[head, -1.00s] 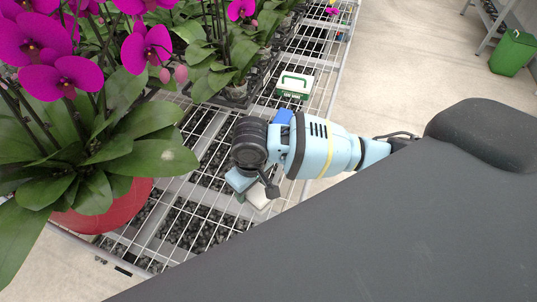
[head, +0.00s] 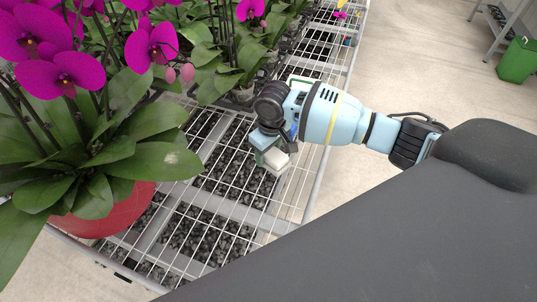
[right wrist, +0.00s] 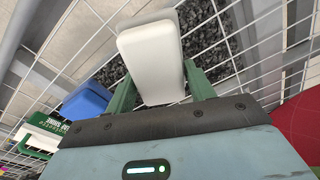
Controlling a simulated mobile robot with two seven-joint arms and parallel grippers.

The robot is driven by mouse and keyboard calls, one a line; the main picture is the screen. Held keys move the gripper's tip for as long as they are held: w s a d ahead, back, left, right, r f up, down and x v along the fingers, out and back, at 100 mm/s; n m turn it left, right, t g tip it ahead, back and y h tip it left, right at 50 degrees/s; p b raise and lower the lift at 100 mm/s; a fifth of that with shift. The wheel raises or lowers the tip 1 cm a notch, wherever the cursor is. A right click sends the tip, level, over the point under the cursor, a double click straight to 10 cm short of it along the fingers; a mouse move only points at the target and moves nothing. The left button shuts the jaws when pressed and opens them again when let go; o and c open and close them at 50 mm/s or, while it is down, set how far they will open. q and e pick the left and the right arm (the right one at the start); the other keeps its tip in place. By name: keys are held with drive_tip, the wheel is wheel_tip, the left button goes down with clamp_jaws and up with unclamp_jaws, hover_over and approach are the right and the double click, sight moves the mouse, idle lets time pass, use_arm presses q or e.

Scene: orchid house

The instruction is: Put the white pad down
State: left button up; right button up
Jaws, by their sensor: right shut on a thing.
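The white pad (head: 274,161) is a small rounded block. It is held between the fingers of my right gripper (head: 268,150), over the wire mesh bench (head: 172,262). In the right wrist view the pad (right wrist: 152,62) sticks out from between the green fingers of the gripper (right wrist: 160,92), with mesh and dark gravel behind it. I cannot tell how far the pad is above the mesh. My left gripper is not in view.
A blue block (right wrist: 86,101) and a green and white box (right wrist: 38,138) lie beside the gripper in the wrist view. A potted magenta orchid (head: 108,212) stands at the left. The mesh in front of the gripper is clear. A green bin (head: 518,60) stands far right.

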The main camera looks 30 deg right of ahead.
sight(270, 156)
drive_tip(key=shift+w+d, duration=0.35)
drive_tip(key=shift+w, duration=0.1)
drive_tip(key=shift+w+d+f, duration=0.15)
drive_tip(key=shift+w+f, duration=0.05)
drive_tip(key=shift+f, duration=1.55)
drive_tip(key=shift+f, duration=0.15)
drive_tip(key=o, duration=1)
